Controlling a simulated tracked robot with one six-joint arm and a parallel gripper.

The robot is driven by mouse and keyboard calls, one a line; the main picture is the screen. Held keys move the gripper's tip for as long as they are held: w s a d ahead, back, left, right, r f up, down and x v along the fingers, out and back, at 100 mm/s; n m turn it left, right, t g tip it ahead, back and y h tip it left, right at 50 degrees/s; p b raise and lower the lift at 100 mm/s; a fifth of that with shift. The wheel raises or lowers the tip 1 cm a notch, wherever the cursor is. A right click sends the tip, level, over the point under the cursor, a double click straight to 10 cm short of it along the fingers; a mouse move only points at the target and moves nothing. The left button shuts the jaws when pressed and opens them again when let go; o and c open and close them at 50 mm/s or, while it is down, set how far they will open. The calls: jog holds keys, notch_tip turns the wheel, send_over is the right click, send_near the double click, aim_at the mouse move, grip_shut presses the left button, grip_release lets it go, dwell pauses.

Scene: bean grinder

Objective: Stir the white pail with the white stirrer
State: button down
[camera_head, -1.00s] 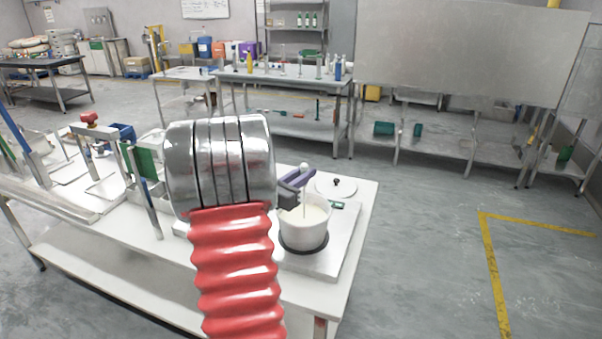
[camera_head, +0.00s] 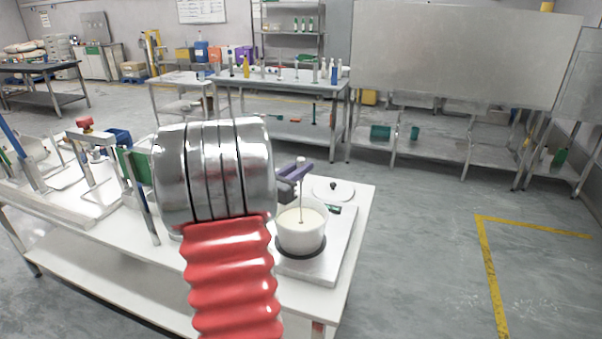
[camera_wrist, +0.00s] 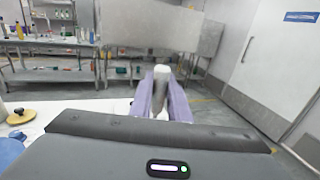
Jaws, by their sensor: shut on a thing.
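The white pail (camera_head: 301,240) stands on a pale tray near the right end of the white table, with creamy contents inside. The thin stirrer (camera_head: 300,205) stands nearly upright with its lower end in the contents. My gripper (camera_head: 304,168), with purple fingers, is shut on the stirrer's upper part above the pail. In the wrist view my gripper (camera_wrist: 163,95) shows its purple fingers around the pale top of the stirrer (camera_wrist: 162,74). The pail is hidden there behind the gripper body. My arm's silver and red links cover part of the table in the head view.
A white lid (camera_head: 334,188) with a dark knob lies behind the pail on the table. A green item (camera_head: 333,209) lies on the tray (camera_head: 342,240) beside the pail. Metal stands and a green panel (camera_head: 137,166) occupy the table's left. The floor at right is clear.

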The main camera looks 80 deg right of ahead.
jog(key=shift+r, duration=3.35)
jog(key=shift+r, duration=2.5)
